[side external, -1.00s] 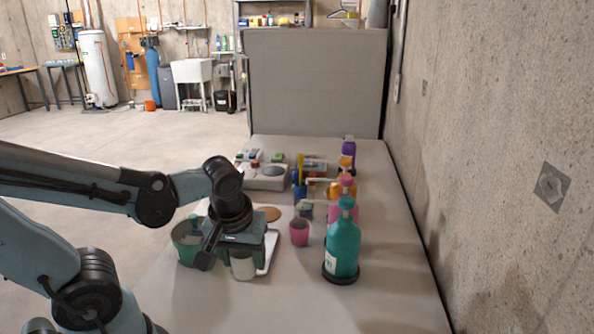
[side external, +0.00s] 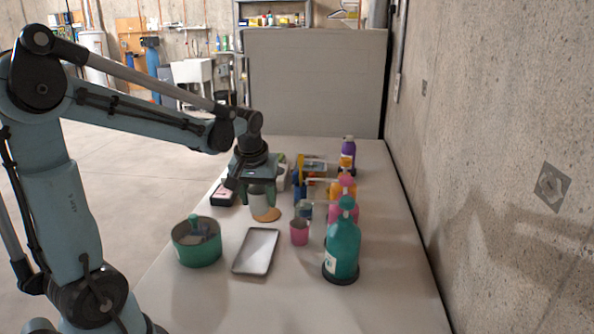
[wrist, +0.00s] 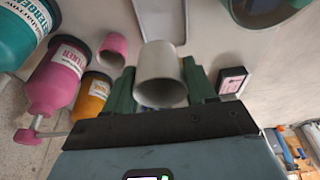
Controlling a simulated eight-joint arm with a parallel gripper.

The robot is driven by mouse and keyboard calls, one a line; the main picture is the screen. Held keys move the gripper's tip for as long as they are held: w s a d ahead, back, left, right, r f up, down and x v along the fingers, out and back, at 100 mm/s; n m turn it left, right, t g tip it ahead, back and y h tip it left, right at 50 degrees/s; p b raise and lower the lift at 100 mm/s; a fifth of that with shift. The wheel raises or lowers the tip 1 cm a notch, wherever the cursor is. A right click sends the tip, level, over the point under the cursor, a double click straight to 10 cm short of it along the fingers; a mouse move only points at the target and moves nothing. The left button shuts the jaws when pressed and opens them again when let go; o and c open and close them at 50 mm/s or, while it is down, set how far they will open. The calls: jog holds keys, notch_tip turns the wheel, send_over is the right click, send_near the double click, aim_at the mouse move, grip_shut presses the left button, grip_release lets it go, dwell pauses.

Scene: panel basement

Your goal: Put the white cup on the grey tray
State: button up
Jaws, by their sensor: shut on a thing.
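The white cup (side external: 258,199) is between the fingers of my gripper (side external: 257,184), which is shut on it. In the wrist view my green fingers (wrist: 160,82) flank the cup (wrist: 160,62), whose open rim faces the camera. The grey tray (side external: 256,252) lies flat and empty on the table, nearer the side camera than the cup. Part of the tray (wrist: 158,8) shows at the top of the wrist view.
A green pot (side external: 196,250) with things inside stands left of the tray. A pink cup (side external: 299,232) and a teal pump bottle (side external: 342,245) stand to its right, with more bottles behind.

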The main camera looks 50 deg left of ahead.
jog(key=shift+w+a+f, duration=0.1)
jog(key=shift+w+a, duration=0.2)
jog(key=shift+a, duration=0.25)
jog(key=shift+w+a, duration=0.25)
jog(key=shift+a, duration=0.3)
jog(key=shift+w+a+f, duration=0.1)
jog(key=shift+a+f, duration=0.1)
jog(key=shift+f, duration=4.85)
jog(key=shift+f, duration=0.1)
jog(key=o, duration=1)
jog(key=shift+o, duration=0.2)
